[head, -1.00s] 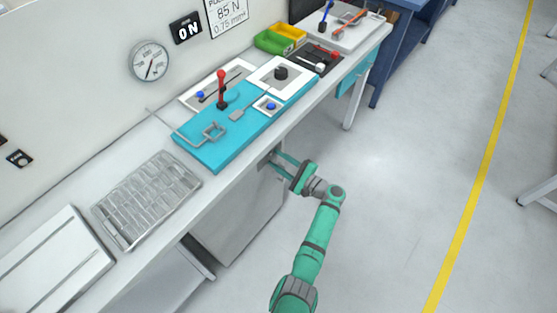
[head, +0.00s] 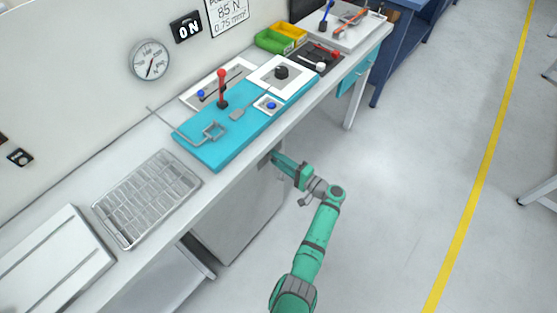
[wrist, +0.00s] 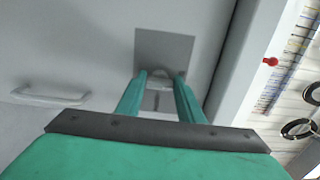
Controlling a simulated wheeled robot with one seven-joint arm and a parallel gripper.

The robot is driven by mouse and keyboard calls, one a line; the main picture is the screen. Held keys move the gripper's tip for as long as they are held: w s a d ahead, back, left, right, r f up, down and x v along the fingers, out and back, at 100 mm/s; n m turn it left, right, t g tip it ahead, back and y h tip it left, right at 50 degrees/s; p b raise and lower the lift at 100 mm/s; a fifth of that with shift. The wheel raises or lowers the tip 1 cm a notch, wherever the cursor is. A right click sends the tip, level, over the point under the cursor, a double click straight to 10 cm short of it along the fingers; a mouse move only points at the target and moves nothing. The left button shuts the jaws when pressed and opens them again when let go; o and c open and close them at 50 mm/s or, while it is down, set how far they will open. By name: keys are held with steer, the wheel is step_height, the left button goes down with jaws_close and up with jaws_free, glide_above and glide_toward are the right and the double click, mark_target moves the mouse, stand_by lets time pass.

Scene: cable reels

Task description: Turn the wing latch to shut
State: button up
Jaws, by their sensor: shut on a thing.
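The wing latch (wrist: 159,74) is a small light grey piece on a darker grey square plate (wrist: 164,48), on the front of the grey cabinet under the bench. My gripper (wrist: 160,80) points straight at the plate, with its two green fingers on either side of the latch, shut on it. In the head view my gripper (head: 276,157) reaches the cabinet front just below the bench edge. There the latch is mostly hidden by the fingers, and its exact angle is hard to tell.
The cabinet (head: 238,215) has a pale handle (wrist: 50,96) left of the plate in the wrist view. The bench above carries a turquoise board (head: 215,152) with levers and a grey slotted tray (head: 147,198).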

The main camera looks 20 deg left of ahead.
stand_by(0.4)
steer(key=o, duration=1.1)
steer(key=shift+c, duration=0.2)
steer(key=shift+d, duration=0.1)
steer(key=v, duration=1)
steer(key=shift+s+d, duration=0.2)
steer(key=shift+d, duration=0.1)
